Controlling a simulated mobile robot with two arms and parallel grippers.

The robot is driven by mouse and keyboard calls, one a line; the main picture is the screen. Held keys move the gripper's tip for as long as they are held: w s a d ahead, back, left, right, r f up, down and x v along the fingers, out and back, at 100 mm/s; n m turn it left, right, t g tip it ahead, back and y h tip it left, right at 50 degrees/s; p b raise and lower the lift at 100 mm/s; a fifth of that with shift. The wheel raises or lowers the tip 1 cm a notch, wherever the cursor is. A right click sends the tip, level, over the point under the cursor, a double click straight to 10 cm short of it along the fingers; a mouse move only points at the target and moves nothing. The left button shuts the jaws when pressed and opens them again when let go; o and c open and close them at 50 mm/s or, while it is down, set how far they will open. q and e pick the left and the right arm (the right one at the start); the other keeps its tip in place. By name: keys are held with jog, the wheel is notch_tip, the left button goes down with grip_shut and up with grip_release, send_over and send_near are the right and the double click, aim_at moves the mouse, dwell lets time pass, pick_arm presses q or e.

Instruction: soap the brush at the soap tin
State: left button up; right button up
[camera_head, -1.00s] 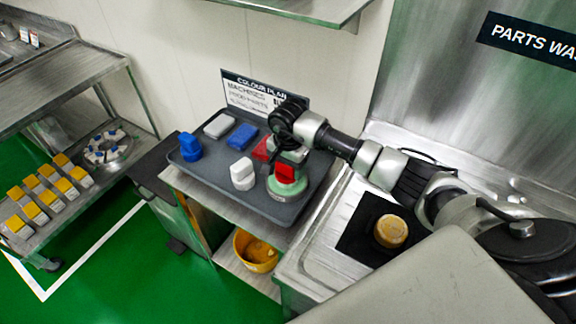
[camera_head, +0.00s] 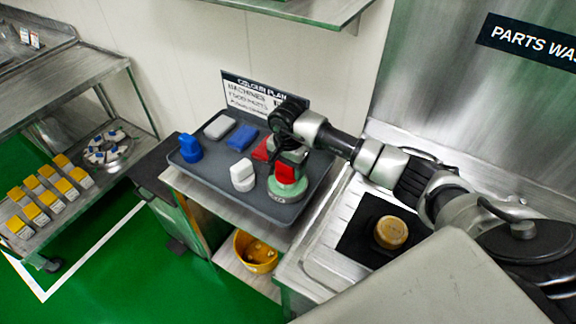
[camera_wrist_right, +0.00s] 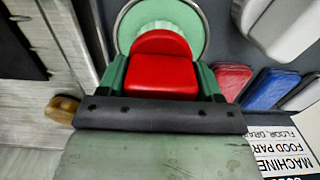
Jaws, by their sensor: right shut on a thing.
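A red brush (camera_head: 286,172) stands upright at the round green soap tin (camera_head: 289,192), at the front right of the dark grey tray (camera_head: 230,188). My right gripper (camera_head: 291,158) comes down from above and is shut on the brush. In the right wrist view the red brush (camera_wrist_right: 161,68) sits between the green fingers of my gripper (camera_wrist_right: 162,85), over the tin (camera_wrist_right: 190,22) with its pale rim. My left gripper is not in view.
The tray also holds a white brush (camera_head: 242,175), a blue brush (camera_head: 190,148), and white, blue and red pads (camera_head: 261,149). A sign (camera_head: 255,95) stands behind. To the right, a tan round object (camera_head: 391,232) sits on a black mat. A yellow bowl (camera_head: 256,252) is below.

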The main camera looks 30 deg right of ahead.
jog(key=shift+r+p, duration=1.4)
jog(key=shift+r, duration=1.85)
